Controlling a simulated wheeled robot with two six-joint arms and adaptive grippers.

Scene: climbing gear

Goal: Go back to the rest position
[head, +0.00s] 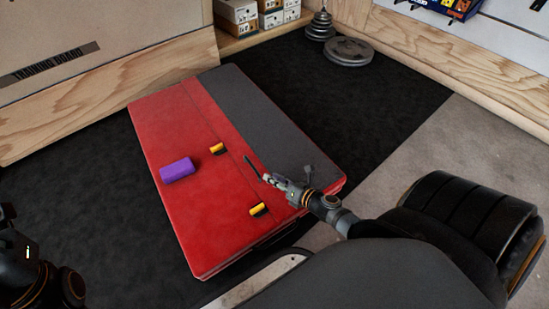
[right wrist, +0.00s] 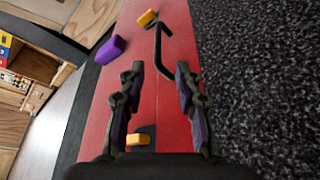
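My right gripper (head: 274,181) is over the right part of the red crash pad (head: 190,240). In the right wrist view its two fingers (right wrist: 160,75) are spread apart with nothing between them. A thin dark hooked piece (right wrist: 161,48) shows just past the fingertips, apart from them; it also shows in the head view (head: 251,165). A purple block (head: 177,170) lies on the pad, left of the gripper. Two yellow-and-black pieces (head: 217,148) (head: 258,208) are on the pad. Part of my left arm shows at the lower left; its gripper is not seen.
The pad has a grey stripe (head: 265,125) and lies on dark flooring. Weight plates (head: 348,51) and boxes (head: 237,14) stand at the back. Wooden panels (head: 110,95) edge the floor. Dark floor lies clear left of the pad.

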